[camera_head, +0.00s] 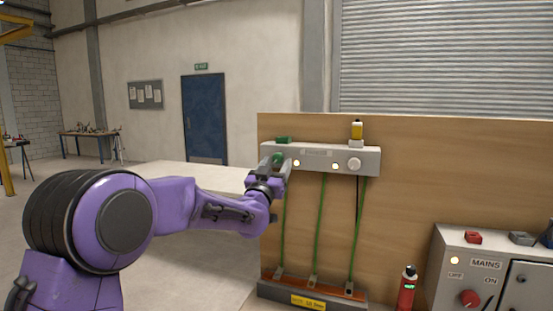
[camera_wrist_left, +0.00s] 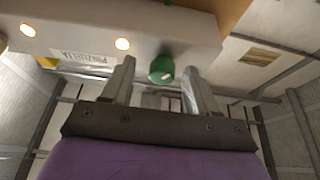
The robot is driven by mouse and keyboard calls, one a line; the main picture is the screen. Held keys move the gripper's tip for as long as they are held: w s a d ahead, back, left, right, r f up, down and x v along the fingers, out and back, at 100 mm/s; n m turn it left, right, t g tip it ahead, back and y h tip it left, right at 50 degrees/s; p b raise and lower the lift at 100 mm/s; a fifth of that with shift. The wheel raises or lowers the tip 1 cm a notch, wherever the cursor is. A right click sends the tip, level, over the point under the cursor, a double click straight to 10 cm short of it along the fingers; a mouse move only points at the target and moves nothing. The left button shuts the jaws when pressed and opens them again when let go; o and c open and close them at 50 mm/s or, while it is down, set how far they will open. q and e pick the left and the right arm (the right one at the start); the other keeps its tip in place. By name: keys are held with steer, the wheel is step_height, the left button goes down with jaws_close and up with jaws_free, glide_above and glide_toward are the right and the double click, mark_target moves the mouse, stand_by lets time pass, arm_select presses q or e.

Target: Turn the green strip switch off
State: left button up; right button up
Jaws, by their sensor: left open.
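The grey strip (camera_head: 318,153) is mounted on the wooden panel, with a round green switch (camera_head: 277,159) at its left end and a white knob (camera_head: 354,163) at its right. Two lamps on its face are lit. My left gripper (camera_head: 273,162) is at the green switch and partly covers it in the head view. In the left wrist view the green switch (camera_wrist_left: 161,69), with a pale mark on its face, lies between the two open fingers (camera_wrist_left: 158,73). Gaps show on both sides; whether a finger touches it I cannot tell. My right gripper is out of view.
A green block (camera_head: 284,140) and a yellow-topped item (camera_head: 357,132) sit on the strip. Green cables (camera_head: 321,225) hang below to a lower block (camera_head: 340,293). A red can (camera_head: 407,288) and a grey MAINS box (camera_head: 486,264) stand right.

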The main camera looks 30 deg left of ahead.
arm_select(q)
steer(key=shift+w+a+r, duration=0.1)
steer(key=shift+w+r, duration=0.15)
steer(key=shift+s+a, duration=0.1)
steer(key=shift+s, duration=0.2)
steer(key=shift+w, duration=0.15)
steer(key=c, duration=1)
steer(key=shift+c, duration=0.2)
